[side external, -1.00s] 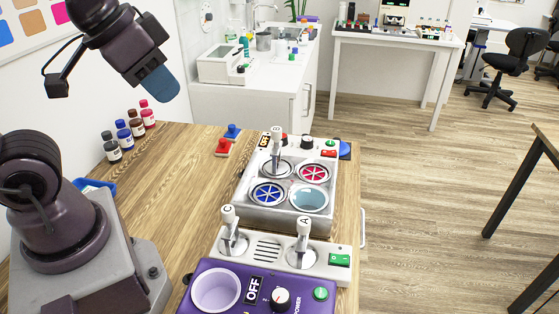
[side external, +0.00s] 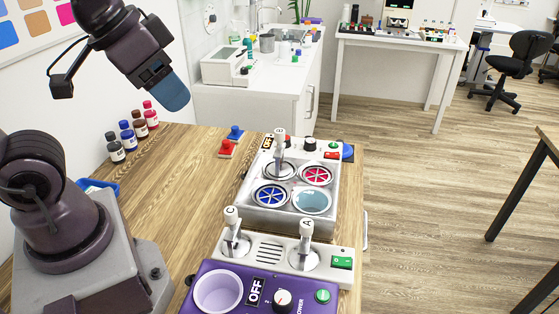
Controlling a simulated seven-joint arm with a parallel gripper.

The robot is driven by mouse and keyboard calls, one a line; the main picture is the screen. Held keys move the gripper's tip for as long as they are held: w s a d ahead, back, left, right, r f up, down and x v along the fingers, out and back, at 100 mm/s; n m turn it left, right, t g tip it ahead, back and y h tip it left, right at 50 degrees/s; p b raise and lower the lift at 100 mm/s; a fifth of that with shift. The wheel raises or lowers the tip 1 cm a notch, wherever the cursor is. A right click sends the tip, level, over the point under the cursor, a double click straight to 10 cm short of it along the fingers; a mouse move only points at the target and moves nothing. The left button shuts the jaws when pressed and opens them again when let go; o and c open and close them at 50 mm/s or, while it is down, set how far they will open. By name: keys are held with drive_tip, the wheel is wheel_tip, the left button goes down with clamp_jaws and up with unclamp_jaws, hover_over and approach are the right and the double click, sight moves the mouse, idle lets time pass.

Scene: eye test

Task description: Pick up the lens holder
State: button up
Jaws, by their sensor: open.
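I cannot make out for sure which thing is the lens holder. My gripper (side external: 172,92) hangs at the upper left, high above the table, with blue fingers pointing down and right. It is open, nothing shows in it, and it touches nothing. A small red piece with a knob (side external: 226,149) and a small blue one (side external: 235,132) stand on the wooden table, right of and below the gripper in the picture. A white unit (side external: 282,219) holds a red spoked disc (side external: 316,175), a blue spoked disc (side external: 270,195) and a pale blue round well (side external: 311,201).
Lever B (side external: 280,143) stands up on the white unit. Levers C (side external: 232,219) and A (side external: 306,230) rise from a panel in front. A purple box (side external: 254,295) holds a round cup. Several bottles (side external: 124,141) stand at the back left. The wooden table's middle (side external: 185,190) is clear.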

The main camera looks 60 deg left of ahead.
drive_tip(key=w+f+g, duration=0.1)
drive_tip(key=f, duration=0.1)
drive_tip(key=n+g+y, duration=0.1)
drive_tip(key=n+g, duration=0.3)
drive_tip(key=n, duration=0.5)
hover_over(280, 142)
wheel_tip(280, 142, down, 8)
drive_tip(key=f, duration=0.8)
drive_tip(key=a+f, duration=0.1)
drive_tip(key=f, duration=0.3)
drive_tip(key=shift+w+a+f, duration=0.1)
drive_tip(key=shift+w+f, duration=0.25)
clamp_jaws()
